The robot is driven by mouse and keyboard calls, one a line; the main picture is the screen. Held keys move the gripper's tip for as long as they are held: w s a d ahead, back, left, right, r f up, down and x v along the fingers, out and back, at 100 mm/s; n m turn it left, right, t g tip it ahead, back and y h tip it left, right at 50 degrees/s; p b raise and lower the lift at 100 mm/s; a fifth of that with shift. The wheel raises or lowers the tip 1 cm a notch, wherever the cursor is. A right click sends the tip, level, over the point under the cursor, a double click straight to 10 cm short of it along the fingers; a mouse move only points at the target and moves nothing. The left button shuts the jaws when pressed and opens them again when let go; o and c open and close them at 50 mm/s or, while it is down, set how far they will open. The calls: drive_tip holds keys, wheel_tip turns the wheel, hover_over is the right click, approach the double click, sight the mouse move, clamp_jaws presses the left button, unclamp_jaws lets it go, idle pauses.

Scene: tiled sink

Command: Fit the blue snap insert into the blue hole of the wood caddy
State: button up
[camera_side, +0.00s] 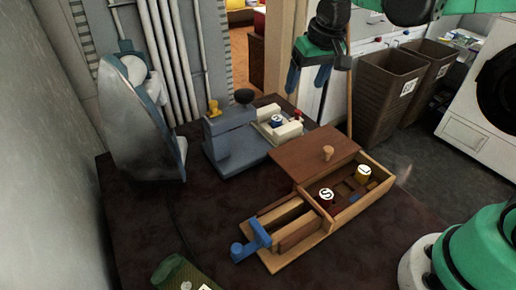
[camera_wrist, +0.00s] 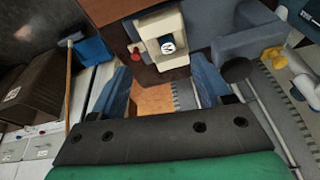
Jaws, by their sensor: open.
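The blue snap insert (camera_side: 277,121), with a white lettered top, sits in a cream holder (camera_side: 286,131) on a blue-grey fixture. It also shows in the wrist view (camera_wrist: 167,46), between the holder's cream walls. The wood caddy (camera_side: 283,264) lies nearer the side camera, with its lid (camera_side: 312,153) behind the compartments. A red insert and a yellow insert stand in its right section. A small blue patch (camera_side: 355,198) beside them may be the blue hole; it is too small to tell. My gripper (camera_side: 306,85) is open and empty, above and behind the fixture; its fingers also show in the wrist view (camera_wrist: 160,66).
A blue-grey fixture (camera_side: 230,143) with a black knob and yellow peg stands left of the holder. A red knob (camera_side: 297,114) sits beside the insert. An iron (camera_side: 140,120) stands far left. A blue handle (camera_side: 250,242) is at the caddy's left end.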

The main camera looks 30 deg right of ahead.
sight(277, 118)
drive_tip(key=w+f+g, duration=0.1)
drive_tip(key=w+f, duration=0.1)
drive_tip(key=w+f+g, duration=0.1)
drive_tip(key=w+f, duration=0.1)
drive_tip(key=w+f+m+g, duration=0.1)
drive_tip(key=w+f, duration=0.1)
drive_tip(key=w, duration=0.1)
drive_tip(key=shift+w+a, duration=0.1)
drive_tip(key=shift+a, duration=0.05)
drive_tip(key=shift+w+f, duration=0.15)
drive_tip(key=shift+f, duration=3.1)
clamp_jaws()
